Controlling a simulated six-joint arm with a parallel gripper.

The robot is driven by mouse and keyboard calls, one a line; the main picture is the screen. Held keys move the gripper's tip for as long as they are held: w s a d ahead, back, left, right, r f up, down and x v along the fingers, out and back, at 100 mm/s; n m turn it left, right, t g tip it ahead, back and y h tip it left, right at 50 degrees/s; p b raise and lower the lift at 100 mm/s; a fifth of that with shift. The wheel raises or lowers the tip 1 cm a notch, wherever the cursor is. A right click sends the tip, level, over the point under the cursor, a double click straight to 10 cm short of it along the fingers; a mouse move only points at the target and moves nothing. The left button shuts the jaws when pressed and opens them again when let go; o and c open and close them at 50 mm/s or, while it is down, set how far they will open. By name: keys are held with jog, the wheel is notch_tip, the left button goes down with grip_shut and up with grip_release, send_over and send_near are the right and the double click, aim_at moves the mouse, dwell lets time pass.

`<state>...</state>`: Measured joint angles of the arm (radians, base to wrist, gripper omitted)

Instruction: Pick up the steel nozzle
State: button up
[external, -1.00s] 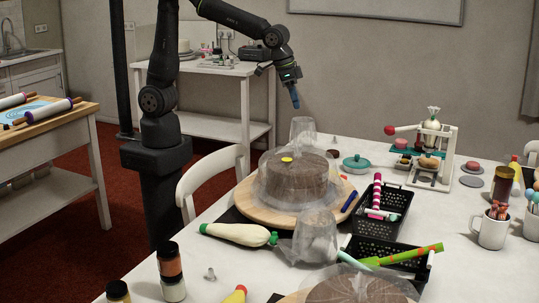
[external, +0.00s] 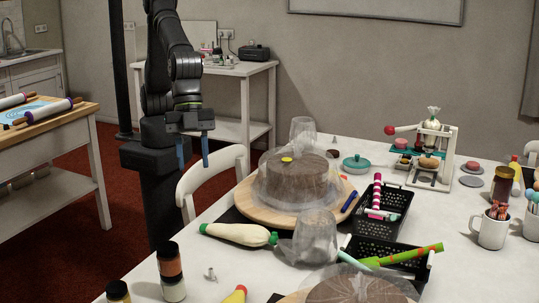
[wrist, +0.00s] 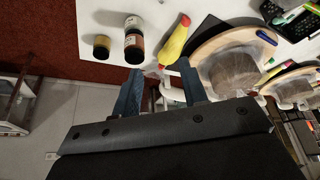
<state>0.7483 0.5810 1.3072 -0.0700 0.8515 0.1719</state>
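The steel nozzle (external: 211,274) is a small grey piece on the white table, between the spice jars and the yellow piping bag in the external view. My gripper (external: 193,160) is open and empty, with its two blue fingers pointing down. It hangs in the air near my base, behind and left of the nozzle in that view, well apart from it. In the wrist view my gripper (wrist: 161,74) shows two spread fingers. A small pale shape lies between the fingertips there, but I cannot tell for sure that it is the nozzle.
Spice jars (external: 171,268) stand left of the nozzle, and a yellow piping bag (external: 236,295) lies right of it. A cream piping bag (external: 238,234) lies behind. A white chair (external: 212,172) stands at the table edge near my gripper. A covered cake (external: 297,182) sits on a turntable.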

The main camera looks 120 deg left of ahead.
send_near(214, 268)
jog(key=shift+s+d+f, duration=0.1)
jog(key=shift+f, duration=0.45)
jog(key=shift+s+d+f, duration=0.1)
jog(key=shift+s+f, duration=0.05)
jog(key=shift+f, duration=0.4)
jog(key=shift+a+x, duration=0.15)
jog(key=shift+x, duration=1.35)
jog(key=shift+a+x, duration=0.15)
jog(key=shift+x, duration=1.4)
jog(key=shift+w, duration=0.2)
grip_shut()
